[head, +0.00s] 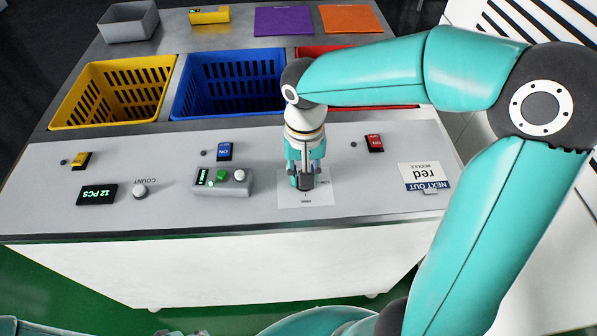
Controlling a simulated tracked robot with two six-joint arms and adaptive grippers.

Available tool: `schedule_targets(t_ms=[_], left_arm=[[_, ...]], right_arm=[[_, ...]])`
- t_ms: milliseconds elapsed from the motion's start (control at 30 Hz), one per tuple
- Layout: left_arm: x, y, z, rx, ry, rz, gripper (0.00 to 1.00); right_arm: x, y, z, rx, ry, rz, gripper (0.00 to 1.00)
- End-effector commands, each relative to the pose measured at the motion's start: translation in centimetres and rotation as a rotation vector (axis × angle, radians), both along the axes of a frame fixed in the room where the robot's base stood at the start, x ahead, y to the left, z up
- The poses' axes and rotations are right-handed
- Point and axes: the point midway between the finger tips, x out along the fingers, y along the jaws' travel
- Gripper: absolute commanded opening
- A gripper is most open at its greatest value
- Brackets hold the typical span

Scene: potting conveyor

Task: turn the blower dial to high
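My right gripper (305,182) points down over a white label plate (320,193) on the front of the grey panel. Small print shows along the plate's edges but is too small to read. No blower dial can be made out; the gripper hides the middle of the plate, where a dial could sit. The dark fingertips are close together at the plate, and I cannot tell whether they hold anything. My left gripper is not in view.
Left of the plate stands a grey box (212,190) with green and white buttons. Further left are a COUNT knob (140,191) and a "12 PCS" display (97,195). Yellow (88,68), blue (282,72) and red (318,50) bins lie behind.

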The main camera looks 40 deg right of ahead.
Motion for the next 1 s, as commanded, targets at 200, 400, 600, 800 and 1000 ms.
schedule_targets(t_ms=[200,400,600,800,1000], left_arm=[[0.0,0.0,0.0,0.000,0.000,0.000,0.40],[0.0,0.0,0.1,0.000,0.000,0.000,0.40],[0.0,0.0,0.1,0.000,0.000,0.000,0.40],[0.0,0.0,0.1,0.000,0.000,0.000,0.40],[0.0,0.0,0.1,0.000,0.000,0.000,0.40]], right_arm=[[0.2,-0.1,0.1,-0.002,-0.007,0.001,0.40],[0.3,-0.1,0.5,-0.003,-0.010,0.001,0.40],[0.4,-0.1,3.0,-0.002,-0.014,0.001,0.40],[0.5,-0.1,7.0,-0.001,-0.013,0.000,0.40],[0.5,-0.1,10.4,-0.001,-0.010,0.002,0.40]])
